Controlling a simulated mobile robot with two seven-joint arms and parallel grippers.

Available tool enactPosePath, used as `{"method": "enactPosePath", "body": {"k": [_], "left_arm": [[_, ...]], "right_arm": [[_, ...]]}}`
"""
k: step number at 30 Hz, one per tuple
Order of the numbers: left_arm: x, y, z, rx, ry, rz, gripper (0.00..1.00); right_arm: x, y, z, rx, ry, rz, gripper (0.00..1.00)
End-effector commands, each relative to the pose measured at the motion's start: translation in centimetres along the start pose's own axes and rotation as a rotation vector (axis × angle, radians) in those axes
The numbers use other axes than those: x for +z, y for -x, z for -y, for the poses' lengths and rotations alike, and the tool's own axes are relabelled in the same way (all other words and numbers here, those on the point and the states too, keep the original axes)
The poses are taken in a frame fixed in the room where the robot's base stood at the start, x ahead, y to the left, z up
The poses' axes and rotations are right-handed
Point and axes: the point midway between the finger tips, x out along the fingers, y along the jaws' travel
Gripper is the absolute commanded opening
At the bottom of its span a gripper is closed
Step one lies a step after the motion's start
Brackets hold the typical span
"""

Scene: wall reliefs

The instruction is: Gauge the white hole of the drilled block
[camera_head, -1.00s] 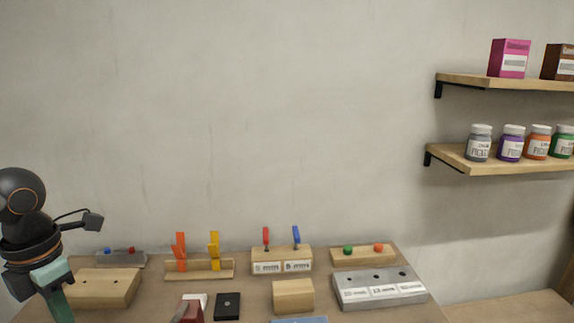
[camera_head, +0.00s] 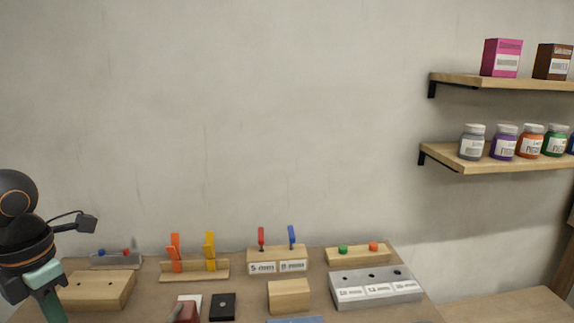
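A pale wooden block (camera_head: 97,291) with two small dark holes in its top lies at the left of the table; no white mark shows on its holes. A grey block (camera_head: 376,288) with several holes in its top and white mm labels on its front lies at the right. A wooden stand (camera_head: 277,254) labelled 5 mm and 8 mm holds a red-handled tool (camera_head: 261,238) and a blue-handled tool (camera_head: 291,236) upright. My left arm hangs at the left edge; its teal part (camera_head: 46,284) shows, but its fingertips are not clear. My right gripper is out of view.
A rack (camera_head: 193,277) holds orange and yellow pieces. A wooden bar (camera_head: 343,260) carries green and orange knobs; a grey bar (camera_head: 116,262) carries blue and red ones. A black plate (camera_head: 222,307) and a plain wooden block (camera_head: 289,296) lie in front. Wall shelves (camera_head: 500,163) are at right.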

Motion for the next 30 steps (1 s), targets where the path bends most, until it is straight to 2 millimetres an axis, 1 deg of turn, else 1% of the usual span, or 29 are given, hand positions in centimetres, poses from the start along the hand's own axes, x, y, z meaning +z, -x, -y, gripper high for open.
{"method": "enactPosePath", "body": {"k": [17,30], "left_arm": [[0.0,-0.1,0.0,0.000,0.000,0.000,0.00],[0.0,-1.0,0.0,0.000,0.000,0.000,0.00]], "right_arm": [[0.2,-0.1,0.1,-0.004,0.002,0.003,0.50],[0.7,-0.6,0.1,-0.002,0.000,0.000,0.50]]}}
